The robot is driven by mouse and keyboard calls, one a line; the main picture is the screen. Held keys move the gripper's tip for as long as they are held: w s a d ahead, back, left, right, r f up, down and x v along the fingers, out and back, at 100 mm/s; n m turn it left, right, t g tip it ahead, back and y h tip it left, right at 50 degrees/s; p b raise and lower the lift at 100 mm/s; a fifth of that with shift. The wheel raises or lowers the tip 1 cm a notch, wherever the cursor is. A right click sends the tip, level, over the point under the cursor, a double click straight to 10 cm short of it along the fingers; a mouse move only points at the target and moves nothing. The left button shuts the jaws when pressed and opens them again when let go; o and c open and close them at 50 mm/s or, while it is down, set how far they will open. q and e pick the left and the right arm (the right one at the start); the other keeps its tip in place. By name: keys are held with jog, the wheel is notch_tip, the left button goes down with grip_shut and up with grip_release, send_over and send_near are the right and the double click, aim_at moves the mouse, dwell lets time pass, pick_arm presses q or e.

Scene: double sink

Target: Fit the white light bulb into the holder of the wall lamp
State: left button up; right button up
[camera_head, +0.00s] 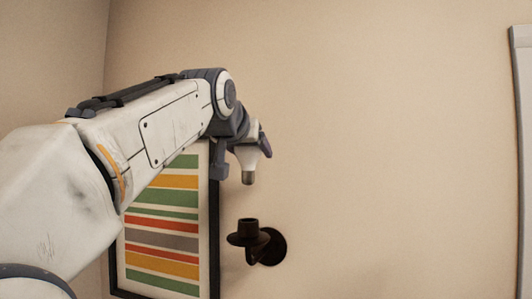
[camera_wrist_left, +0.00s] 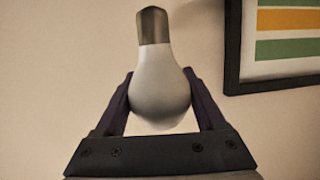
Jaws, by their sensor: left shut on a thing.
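The white light bulb (camera_head: 250,160) hangs upright with its metal base down in the head view, above the wall lamp. My left gripper (camera_head: 247,148) is shut on it. In the left wrist view the bulb (camera_wrist_left: 159,85) sits between the two fingers of the left gripper (camera_wrist_left: 160,100), its metal base at the picture's top. The dark wall lamp (camera_head: 268,246) is on the wall below, with its cup-shaped holder (camera_head: 248,226) opening upward. The bulb's base is apart from the holder, a short gap above it in the picture. My right gripper is not in view.
A framed striped picture (camera_head: 165,238) hangs on the wall left of the lamp, partly behind my left arm; its frame also shows in the left wrist view (camera_wrist_left: 233,50). A pale panel edge (camera_head: 522,150) stands at the far right. The wall between is bare.

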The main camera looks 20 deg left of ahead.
aim_at(251, 179)
pick_arm(q)
jog(key=shift+f+b, duration=2.7)
jog(key=shift+f, duration=0.25)
jog(key=shift+f+b, duration=1.9)
jog(key=shift+f, duration=0.1)
jog(key=o, duration=0.9)
jog(key=shift+r, duration=0.1)
jog(key=shift+o, duration=0.2)
jog(key=shift+s, duration=0.1)
jog(key=b+v, duration=0.2)
jog(key=v, duration=0.8)
jog(key=shift+s+b, duration=0.2)
jog(key=shift+b, duration=0.1)
jog(key=shift+w, duration=0.1)
